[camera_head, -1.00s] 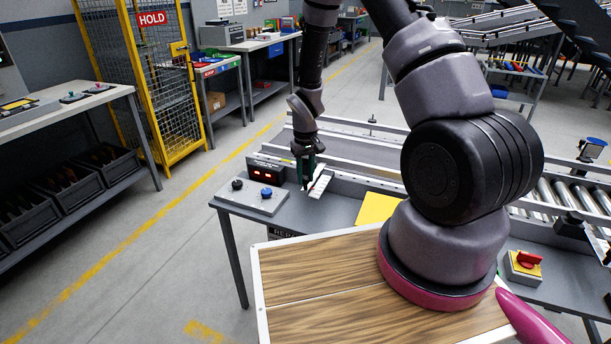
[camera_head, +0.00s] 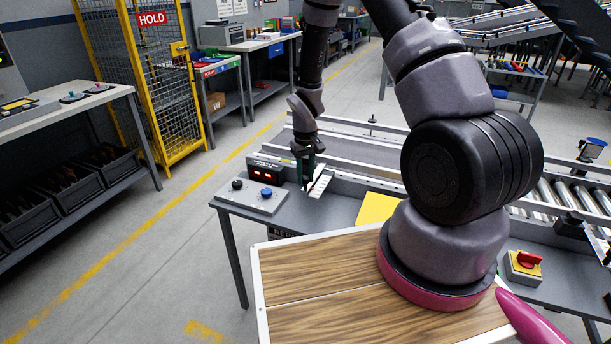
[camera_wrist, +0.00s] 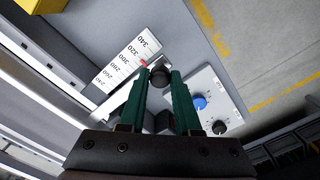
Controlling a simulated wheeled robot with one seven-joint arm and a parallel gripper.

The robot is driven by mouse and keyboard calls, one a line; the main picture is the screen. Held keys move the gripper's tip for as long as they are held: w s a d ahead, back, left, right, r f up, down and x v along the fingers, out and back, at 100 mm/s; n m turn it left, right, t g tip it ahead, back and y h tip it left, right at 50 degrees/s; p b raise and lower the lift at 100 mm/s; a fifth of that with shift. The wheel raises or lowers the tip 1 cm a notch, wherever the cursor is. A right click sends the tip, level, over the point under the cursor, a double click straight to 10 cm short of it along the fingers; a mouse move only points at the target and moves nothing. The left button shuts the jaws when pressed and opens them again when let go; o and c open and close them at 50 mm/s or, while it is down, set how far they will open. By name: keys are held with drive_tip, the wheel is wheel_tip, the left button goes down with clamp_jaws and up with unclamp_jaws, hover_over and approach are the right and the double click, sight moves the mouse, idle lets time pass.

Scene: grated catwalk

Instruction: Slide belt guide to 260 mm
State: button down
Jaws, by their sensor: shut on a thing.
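The belt guide's dark round knob (camera_wrist: 160,76) is between the green fingers of my gripper (camera_wrist: 160,82), which is shut on it. A white scale (camera_wrist: 128,58) with printed numbers, 340 and 320 among them, lies just left of the fingers in the wrist view. A small red pointer (camera_wrist: 144,63) is at the scale's edge, near the 320 mark; the exact reading cannot be told. In the head view my gripper (camera_head: 305,182) is low over the bench beside the scale (camera_head: 321,184). The knob is hidden there.
A box with a red display (camera_head: 266,173) stands left of my gripper; its digits are too small to read. In front is a control panel (camera_head: 252,196) with a blue and a black knob. A yellow sheet (camera_head: 377,208) lies on the right. The conveyor (camera_head: 350,155) runs behind.

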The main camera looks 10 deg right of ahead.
drive_tip(key=w+d, duration=0.2)
drive_tip(key=w, duration=0.1)
drive_tip(key=w+d, duration=0.1)
drive_tip(key=w, duration=0.1)
drive_tip(key=shift+d, duration=0.3)
drive_tip(key=c, duration=0.6)
unclamp_jaws()
drive_tip(key=shift+s, duration=0.1)
drive_tip(key=shift+r, duration=0.1)
wheel_tip(320, 180, up, 11)
